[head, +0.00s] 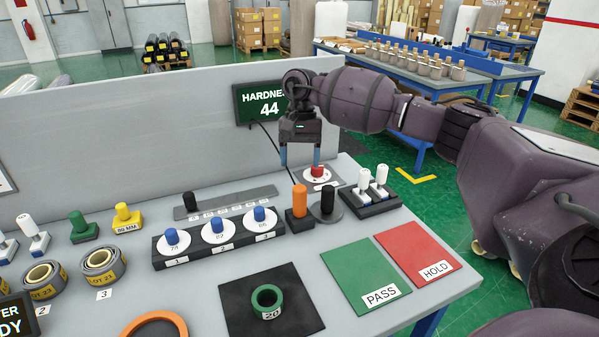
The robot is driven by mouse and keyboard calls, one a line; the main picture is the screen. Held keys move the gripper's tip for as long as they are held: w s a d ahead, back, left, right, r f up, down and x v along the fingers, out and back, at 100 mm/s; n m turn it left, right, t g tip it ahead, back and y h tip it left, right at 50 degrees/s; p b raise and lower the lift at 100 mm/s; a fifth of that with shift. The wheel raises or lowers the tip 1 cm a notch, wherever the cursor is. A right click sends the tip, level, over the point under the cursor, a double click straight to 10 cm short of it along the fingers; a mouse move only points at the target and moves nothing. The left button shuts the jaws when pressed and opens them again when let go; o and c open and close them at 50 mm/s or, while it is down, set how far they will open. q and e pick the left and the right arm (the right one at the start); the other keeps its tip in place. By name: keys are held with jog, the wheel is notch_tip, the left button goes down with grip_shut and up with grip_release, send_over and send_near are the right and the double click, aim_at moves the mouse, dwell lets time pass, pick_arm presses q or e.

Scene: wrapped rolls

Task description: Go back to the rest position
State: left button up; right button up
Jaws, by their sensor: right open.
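My right gripper (300,156) is at the back right of the table, its two blue-tipped fingers pointing down and spread apart with nothing between them. The right fingertip is close to a red button (317,170) on a white round base; I cannot tell if they touch. My right arm reaches in from the right side. Behind the gripper, a dark display (247,103) reads "HARDNESS 44", partly covered by the gripper. My left gripper is not in view.
The grey table (210,288) holds a block of numbered blue-knobbed pieces (219,236), an orange-and-black tool (299,201), white-topped pegs (379,182), wrapped rolls (101,264), a green ring (268,298) on a black mat, and green PASS (357,270) and red HOLD (415,247) mats. A low grey panel (120,128) stands behind.

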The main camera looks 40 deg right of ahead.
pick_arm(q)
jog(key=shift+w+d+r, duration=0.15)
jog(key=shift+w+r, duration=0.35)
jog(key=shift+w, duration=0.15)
